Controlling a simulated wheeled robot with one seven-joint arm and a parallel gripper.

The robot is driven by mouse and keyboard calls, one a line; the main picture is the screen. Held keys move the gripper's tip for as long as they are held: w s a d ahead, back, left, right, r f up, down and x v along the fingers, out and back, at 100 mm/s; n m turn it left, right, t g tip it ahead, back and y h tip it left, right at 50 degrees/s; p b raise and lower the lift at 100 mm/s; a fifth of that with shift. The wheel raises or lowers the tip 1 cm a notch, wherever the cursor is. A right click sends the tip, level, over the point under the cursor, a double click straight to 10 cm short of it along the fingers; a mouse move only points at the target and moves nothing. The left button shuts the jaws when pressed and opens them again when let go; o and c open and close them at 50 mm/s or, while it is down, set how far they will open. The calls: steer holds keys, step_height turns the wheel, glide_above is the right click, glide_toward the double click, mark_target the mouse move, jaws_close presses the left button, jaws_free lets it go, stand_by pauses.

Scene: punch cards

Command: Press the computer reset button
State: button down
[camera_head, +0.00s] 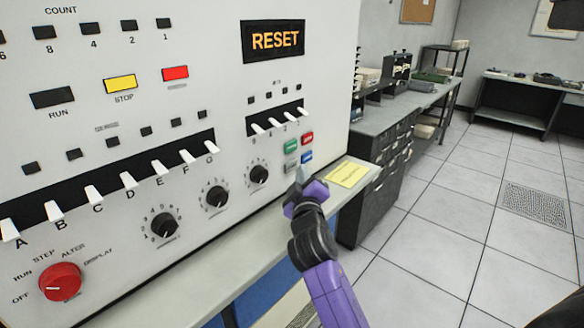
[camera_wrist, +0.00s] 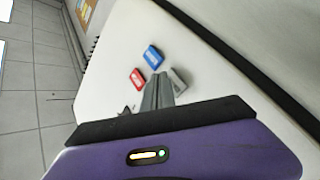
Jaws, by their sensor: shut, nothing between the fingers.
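The white computer panel (camera_head: 215,110) fills the left of the head view. A dark display (camera_head: 275,41) on it reads RESET in orange letters. Lower right on the panel is a cluster of a green button (camera_head: 290,146), a red button (camera_head: 307,138), a blue button (camera_head: 306,157) and a grey button (camera_head: 291,166). Their labels are too small to read. My gripper (camera_head: 301,174) is shut and empty, just below the blue and grey buttons in the head view. In the wrist view its fingertips (camera_wrist: 158,90) overlap the cluster and hide the green button. I cannot tell whether they touch anything.
A narrow ledge (camera_head: 190,290) runs below the panel, with a yellow note (camera_head: 346,173) at its right end. White toggle switches, dark knobs and a red dial (camera_head: 60,283) lie to the left. A workbench (camera_head: 400,110) stands behind; the tiled floor at right is clear.

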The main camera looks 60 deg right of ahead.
steer(key=shift+w+d, duration=0.1)
steer(key=shift+w, duration=0.3)
steer(key=shift+w+b, duration=0.4)
steer(key=shift+w, duration=0.05)
stand_by(0.7)
steer(key=shift+s, duration=0.15)
stand_by(0.3)
steer(key=shift+s+p, duration=0.3)
steer(key=shift+s, duration=0.4)
steer(key=shift+s, duration=0.1)
steer(key=shift+s+a+p, duration=0.25)
steer(key=shift+s+p, duration=0.05)
steer(key=shift+s, duration=0.5)
steer(key=shift+s+a+p, duration=0.2)
steer(key=shift+s+p, duration=0.1)
steer(key=shift+s, duration=0.45)
steer(key=shift+s+a+p, duration=0.25)
steer(key=shift+s+p, duration=0.05)
steer(key=shift+s, duration=0.5)
